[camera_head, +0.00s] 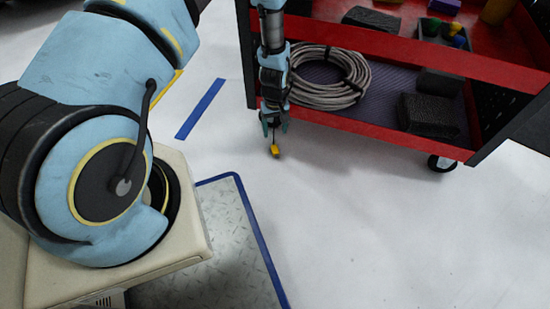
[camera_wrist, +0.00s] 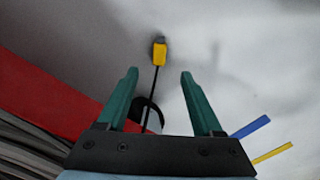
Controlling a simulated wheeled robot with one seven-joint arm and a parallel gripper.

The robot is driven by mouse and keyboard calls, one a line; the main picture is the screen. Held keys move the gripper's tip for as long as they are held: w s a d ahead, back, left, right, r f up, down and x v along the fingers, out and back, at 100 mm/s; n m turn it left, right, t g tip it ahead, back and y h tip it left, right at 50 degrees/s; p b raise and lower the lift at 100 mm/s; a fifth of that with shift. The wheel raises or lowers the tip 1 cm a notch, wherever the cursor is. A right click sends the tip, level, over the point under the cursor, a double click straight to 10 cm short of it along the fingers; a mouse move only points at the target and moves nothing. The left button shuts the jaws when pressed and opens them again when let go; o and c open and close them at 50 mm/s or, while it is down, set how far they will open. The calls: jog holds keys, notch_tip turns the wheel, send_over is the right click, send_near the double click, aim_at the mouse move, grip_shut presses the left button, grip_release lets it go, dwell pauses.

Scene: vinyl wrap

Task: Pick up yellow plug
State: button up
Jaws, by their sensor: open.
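The yellow plug (camera_head: 275,150) shows in the head view just below my gripper (camera_head: 274,128), against the white floor. In the wrist view the yellow plug (camera_wrist: 160,54) has a grey tip and a thin black stem or cable running back between my gripper's fingers (camera_wrist: 160,80). The fingers are green, spread apart and empty at their tips. The plug lies beyond the fingertips, roughly centred between them. I cannot tell its exact height above the floor.
A red cart (camera_head: 400,141) stands right beside my gripper, with a coiled grey cable (camera_head: 330,92) and a dark block (camera_head: 428,116) on its lower shelf. A blue floor strip (camera_head: 200,110) lies to the left. The white floor in front of the cart is clear.

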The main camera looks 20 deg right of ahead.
jog(key=b, duration=0.2)
send_over(275, 149)
jog(key=f, duration=0.6)
jog(key=shift+s+f, duration=0.1)
jog(key=shift+s, duration=0.15)
jog(key=f+b, duration=0.2)
jog(key=f, duration=0.1)
jog(key=f+b, duration=0.1)
jog(key=f, duration=0.1)
jog(key=shift+w, duration=0.25)
grip_shut()
